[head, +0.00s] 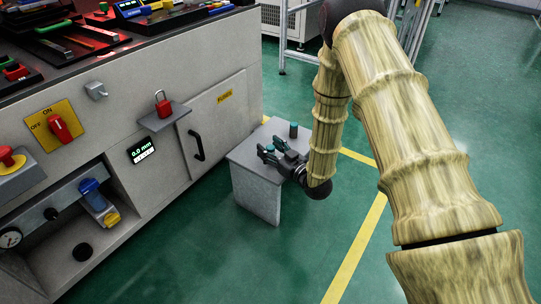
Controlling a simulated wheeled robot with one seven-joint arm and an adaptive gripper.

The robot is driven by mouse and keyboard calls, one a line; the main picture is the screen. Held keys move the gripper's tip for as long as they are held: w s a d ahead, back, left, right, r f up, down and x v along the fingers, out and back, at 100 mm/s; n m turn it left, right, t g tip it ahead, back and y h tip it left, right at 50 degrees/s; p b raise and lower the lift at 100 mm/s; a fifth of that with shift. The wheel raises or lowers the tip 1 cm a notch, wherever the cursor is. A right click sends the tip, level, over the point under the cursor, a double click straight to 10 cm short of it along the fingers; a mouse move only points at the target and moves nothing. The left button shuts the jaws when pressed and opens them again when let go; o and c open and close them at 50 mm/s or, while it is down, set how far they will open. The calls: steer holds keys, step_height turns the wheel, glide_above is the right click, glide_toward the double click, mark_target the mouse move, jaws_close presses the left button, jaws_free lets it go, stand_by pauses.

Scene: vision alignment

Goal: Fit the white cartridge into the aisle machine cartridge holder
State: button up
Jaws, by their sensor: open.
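My gripper (268,154) is open, low over the top of a grey pedestal (262,190), its fingers pointing left. A small teal cylindrical piece (293,130) stands upright at the back of the pedestal top, just beyond my gripper. A second teal bit (268,147) shows at the fingers; I cannot tell if it is a separate piece or part of the gripper. I cannot make out a white cartridge. In the machine's lower left recess is a unit with a blue top and yellow bottom (98,200); I cannot tell whether it is the cartridge holder.
The grey machine (225,120) fills the left, with a red rotary switch (60,128), a red padlock on a small shelf (163,105), a display (142,150) and a door handle (196,146). Green floor with yellow lines (355,250) is clear in front.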

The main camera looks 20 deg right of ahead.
steer(key=shift+c, duration=0.4)
steer(key=c, duration=1)
steer(key=shift+o, duration=0.2)
steer(key=shift+r, duration=0.1)
